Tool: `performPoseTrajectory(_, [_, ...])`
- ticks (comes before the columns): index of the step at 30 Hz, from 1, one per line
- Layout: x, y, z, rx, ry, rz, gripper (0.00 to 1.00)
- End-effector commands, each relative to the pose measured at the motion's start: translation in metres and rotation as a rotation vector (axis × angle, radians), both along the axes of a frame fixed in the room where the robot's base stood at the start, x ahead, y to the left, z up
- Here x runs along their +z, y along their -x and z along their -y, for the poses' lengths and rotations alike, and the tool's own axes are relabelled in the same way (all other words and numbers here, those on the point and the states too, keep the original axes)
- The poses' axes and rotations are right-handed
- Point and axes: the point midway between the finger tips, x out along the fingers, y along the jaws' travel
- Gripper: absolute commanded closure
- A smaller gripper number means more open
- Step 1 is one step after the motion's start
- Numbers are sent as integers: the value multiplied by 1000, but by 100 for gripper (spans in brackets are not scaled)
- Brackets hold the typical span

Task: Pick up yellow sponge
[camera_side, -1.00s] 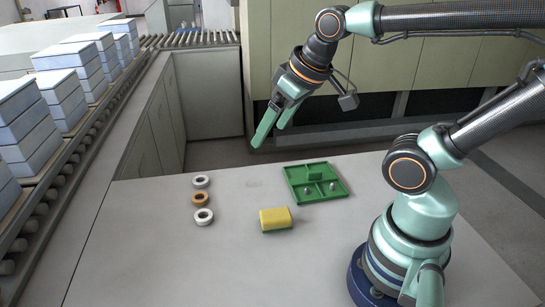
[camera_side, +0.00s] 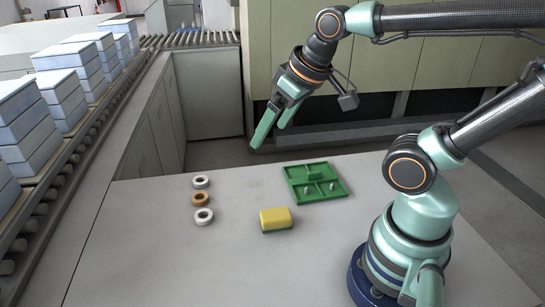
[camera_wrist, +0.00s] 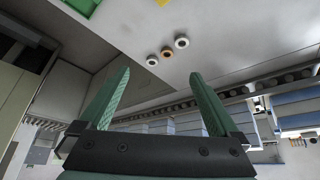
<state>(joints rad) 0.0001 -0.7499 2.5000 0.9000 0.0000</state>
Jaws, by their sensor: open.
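The yellow sponge (camera_side: 275,217) with a green underside lies on the grey table, left of my arm's base in the side view. In the wrist view only a sliver of the sponge (camera_wrist: 162,2) shows at the top edge. My gripper (camera_side: 266,140) is open and empty. It hangs in the air above and beyond the table's far edge, well up and away from the sponge. In the wrist view its two green fingers (camera_wrist: 158,95) stand wide apart with nothing between them.
A green divided tray (camera_side: 296,192) holding small items lies right of and behind the sponge. A white ring (camera_side: 201,181), an orange ring (camera_side: 200,199) and another white ring (camera_side: 203,216) form a row to its left. The front left table is clear. A roller conveyor (camera_side: 75,149) carries stacked boxes.

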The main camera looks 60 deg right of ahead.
Motion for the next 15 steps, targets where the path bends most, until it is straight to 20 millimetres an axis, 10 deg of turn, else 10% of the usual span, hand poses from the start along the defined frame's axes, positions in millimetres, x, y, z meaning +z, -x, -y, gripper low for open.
performPoseTrajectory(8, [-14, -3, 2, 77, 41, -63, 3])
performPoseTrajectory(15, [-69, -5, 9, 392, 151, -276, 3])
